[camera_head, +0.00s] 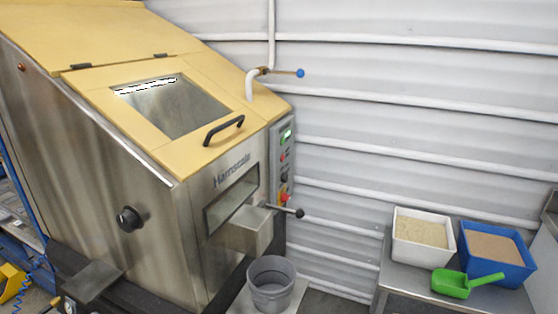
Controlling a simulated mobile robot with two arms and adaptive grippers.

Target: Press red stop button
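The hopper machine (155,195) is a large steel cabinet with a yellow top, filling the left half of the head view. Its narrow control panel (275,172) is on the right end of the front. A red stop button (284,197) on a yellow base sits low on this panel, just above a lever with a black knob (299,213). A smaller red button (283,156) is higher up, below a green display (286,134). The buttons are small, and their pressed state cannot be told. Neither gripper is in view.
A grey bucket (271,285) stands below the steel spout (250,231). A steel table (400,275) at right holds a white bin (422,255), a blue bin (513,270) and a green scoop (452,284). A blue-handled valve pipe (283,72) runs along the wall behind.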

